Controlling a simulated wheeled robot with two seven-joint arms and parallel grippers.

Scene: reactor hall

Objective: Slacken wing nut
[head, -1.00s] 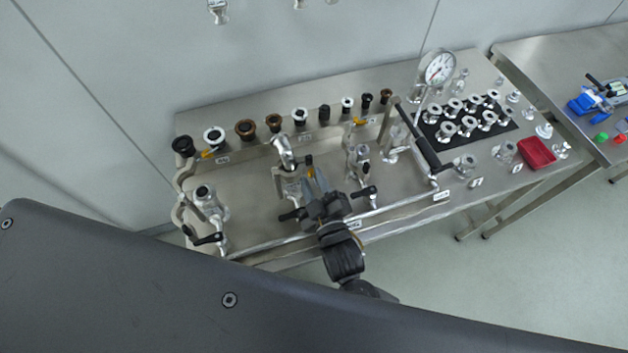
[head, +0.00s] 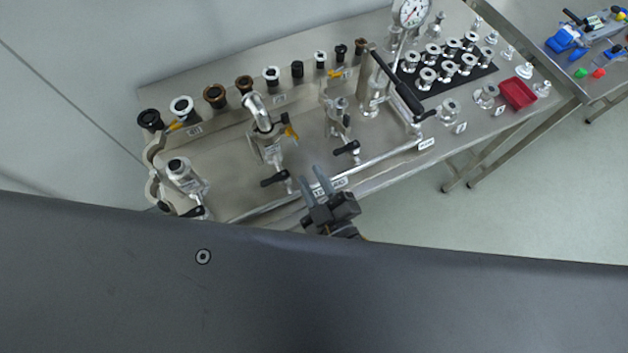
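A bent metal pipe (head: 259,113) stands on a valve fitting (head: 270,150) at the left middle of the steel bench. A yellow-orange part with a dark piece (head: 289,130) sits at its right side; I cannot tell for sure whether this is the wing nut. A black handle (head: 274,179) sticks out at the fitting's front. My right gripper (head: 310,176) is near the bench's front edge, to the right of and in front of that handle. Its two grey fingers are apart, with nothing seen between them. My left gripper is not in view.
A second valve (head: 340,118) with a black handle stands right of the bent pipe. A long black-gripped lever (head: 397,86) and a gauge (head: 413,12) are farther right. Several fittings stand on a black mat (head: 484,76), near a red tray (head: 518,93). A rail (head: 375,160) runs along the front.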

